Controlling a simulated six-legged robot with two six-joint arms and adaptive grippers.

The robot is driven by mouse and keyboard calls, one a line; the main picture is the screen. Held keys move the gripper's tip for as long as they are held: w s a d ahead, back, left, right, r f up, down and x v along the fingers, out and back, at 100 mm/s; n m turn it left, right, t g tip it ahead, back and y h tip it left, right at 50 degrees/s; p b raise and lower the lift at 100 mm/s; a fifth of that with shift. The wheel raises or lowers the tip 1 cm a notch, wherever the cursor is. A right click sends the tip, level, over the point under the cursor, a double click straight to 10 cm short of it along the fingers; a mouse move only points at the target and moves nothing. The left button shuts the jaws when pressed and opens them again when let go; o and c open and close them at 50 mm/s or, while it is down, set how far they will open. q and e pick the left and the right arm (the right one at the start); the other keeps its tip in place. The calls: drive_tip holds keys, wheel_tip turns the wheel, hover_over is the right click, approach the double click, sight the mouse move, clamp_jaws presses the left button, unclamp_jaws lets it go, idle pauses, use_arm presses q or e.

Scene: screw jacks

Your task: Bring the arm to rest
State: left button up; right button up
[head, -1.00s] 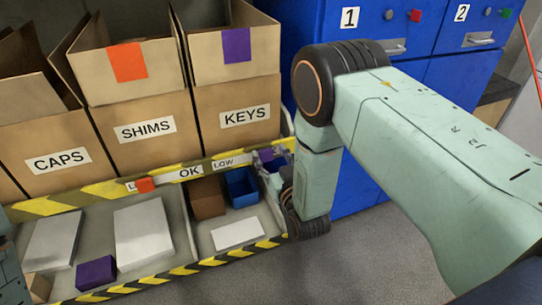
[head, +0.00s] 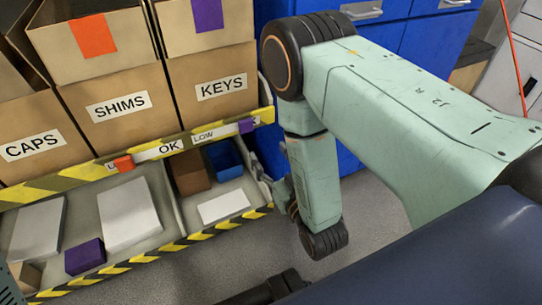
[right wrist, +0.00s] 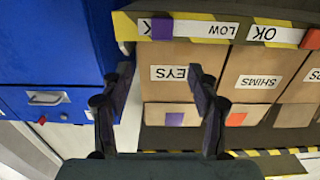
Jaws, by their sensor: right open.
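My right arm (head: 400,105) comes in from the right in the head view, bends at a dark elbow joint, and its forearm hangs down beside the right end of the shelf. My right gripper (head: 280,188) is mostly hidden by the forearm there. In the right wrist view the right gripper (right wrist: 160,75) is open, its two dark fingers well apart with nothing between them. It faces the blue cabinet and the boxes, which appear upside down. My left gripper is not in view.
A striped shelf (head: 60,185) carries cardboard boxes labelled CAPS, SHIMS (head: 118,107) and KEYS (head: 222,87). Below is a tray with white slabs (head: 128,212), a purple block (head: 85,257) and a blue bin (head: 224,158). Blue cabinets (head: 385,48) stand behind my arm. Grey floor is clear near the forearm.

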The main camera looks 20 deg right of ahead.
drive_tip(key=shift+f, duration=0.15)
idle(0.3)
drive_tip(key=s+d+f+g+p, duration=0.2)
drive_tip(key=s+f+g, duration=0.9)
drive_tip(key=s+f, duration=0.2)
drive_tip(key=s+r+g+p, duration=0.3)
drive_tip(key=s, duration=0.5)
drive_tip(key=s+r+g+p, duration=0.3)
drive_tip(key=s+g, duration=0.1)
drive_tip(key=s, duration=0.5)
drive_tip(key=shift+d+r+m+h+p, duration=0.3)
drive_tip(key=shift+m+p, duration=0.05)
drive_tip(key=shift+m, duration=0.05)
